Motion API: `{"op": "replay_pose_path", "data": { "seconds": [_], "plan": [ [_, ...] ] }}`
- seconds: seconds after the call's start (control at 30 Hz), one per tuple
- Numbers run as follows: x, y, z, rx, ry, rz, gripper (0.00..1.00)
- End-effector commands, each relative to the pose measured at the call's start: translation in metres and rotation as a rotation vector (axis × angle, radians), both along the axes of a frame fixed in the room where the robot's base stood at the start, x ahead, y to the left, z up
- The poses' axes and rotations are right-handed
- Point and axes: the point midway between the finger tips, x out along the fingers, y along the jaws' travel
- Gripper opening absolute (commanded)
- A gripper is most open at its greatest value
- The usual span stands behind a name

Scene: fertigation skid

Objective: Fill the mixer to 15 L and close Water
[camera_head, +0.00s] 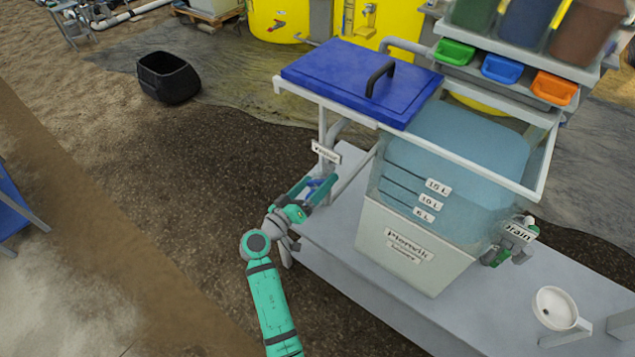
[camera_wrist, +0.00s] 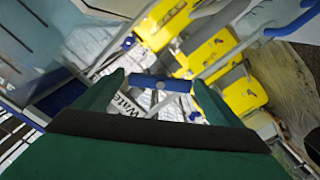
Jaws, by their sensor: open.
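The mixer (camera_head: 400,232) is a clear-sided tank on the grey bench, marked 5 L, 10 L and 15 L (camera_head: 438,187). Blue water (camera_head: 470,138) stands high in it, around or above the 15 L mark; the exact level is hard to tell. The Water label (camera_head: 325,152) is left of the tank; it also shows in the wrist view (camera_wrist: 130,106). The blue Water valve handle (camera_wrist: 160,83) lies crosswise between my fingertips. My gripper (camera_head: 319,187) is open at the handle; it also shows in the wrist view (camera_wrist: 157,82). Finger contact is unclear.
A blue lid (camera_head: 340,78) with a black handle rests on the frame rails, left of the tank opening. The Drain valve (camera_head: 508,250) is at the tank's right. Green (camera_head: 455,52), blue and orange trays hang behind. A black bin (camera_head: 168,78) stands on the ground.

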Motion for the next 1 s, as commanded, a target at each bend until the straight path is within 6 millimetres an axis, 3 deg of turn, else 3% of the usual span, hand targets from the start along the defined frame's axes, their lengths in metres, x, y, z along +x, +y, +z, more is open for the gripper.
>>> {"op": "replay_pose_path", "data": {
  "seconds": [0.53, 0.7, 1.0],
  "plan": [
    [-0.073, 0.052, -0.001, 0.0, 0.002, 0.002, 0.89],
    [-0.083, 0.059, 0.0, 0.0, 0.0, -0.001, 0.89],
    [-0.085, 0.062, 0.0, 0.0, 0.001, 0.001, 0.89]
  ]
}}
